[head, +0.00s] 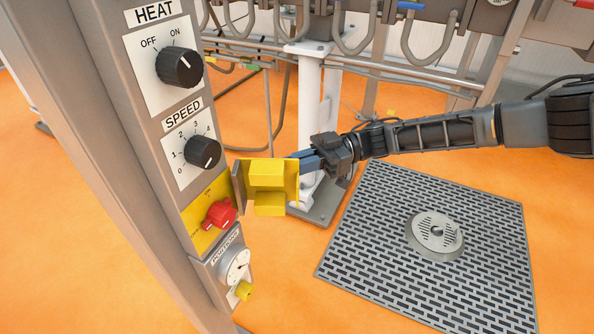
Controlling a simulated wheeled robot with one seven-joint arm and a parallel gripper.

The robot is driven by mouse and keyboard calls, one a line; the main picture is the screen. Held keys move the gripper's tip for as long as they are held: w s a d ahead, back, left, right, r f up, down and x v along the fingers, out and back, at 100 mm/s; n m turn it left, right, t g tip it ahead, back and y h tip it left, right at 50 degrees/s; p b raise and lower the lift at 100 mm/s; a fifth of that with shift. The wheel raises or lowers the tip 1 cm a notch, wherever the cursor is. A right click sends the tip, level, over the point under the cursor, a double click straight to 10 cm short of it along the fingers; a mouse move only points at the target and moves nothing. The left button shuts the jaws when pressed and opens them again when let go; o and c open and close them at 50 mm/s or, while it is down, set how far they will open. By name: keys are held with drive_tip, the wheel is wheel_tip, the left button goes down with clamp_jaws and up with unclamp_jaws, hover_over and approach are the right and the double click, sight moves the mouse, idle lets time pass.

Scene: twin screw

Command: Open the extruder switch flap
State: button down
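The yellow flap (266,181) stands swung out to the right from the control column, its hinge side at the panel edge. It is a box-like cover, and its hollow inner side shows. The red rotary switch (220,214) on its yellow plate (199,234) is uncovered. My gripper (303,161), with blue fingers, reaches in from the right and meets the flap's outer free edge. The fingertips are partly hidden at that edge, so I cannot tell whether they grip it or only touch it.
The column carries a HEAT knob (179,67), a SPEED knob (202,153) and a round white dial (236,266) below the switch. A white post (308,110) stands behind my gripper. A floor grate (400,250) lies at lower right. Hoses and pipes run along the back.

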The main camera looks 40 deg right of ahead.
drive_tip(key=shift+w+r, duration=0.2)
drive_tip(key=shift+r, duration=0.1)
drive_tip(key=c, duration=1.2)
unclamp_jaws()
drive_tip(key=shift+o, duration=0.2)
drive_tip(key=shift+d, duration=0.1)
drive_tip(key=v, duration=0.7)
drive_tip(key=shift+d+f, duration=0.25)
drive_tip(key=shift+d, duration=0.1)
drive_tip(key=shift+s+f+b, duration=0.1)
drive_tip(key=shift+b, duration=0.2)
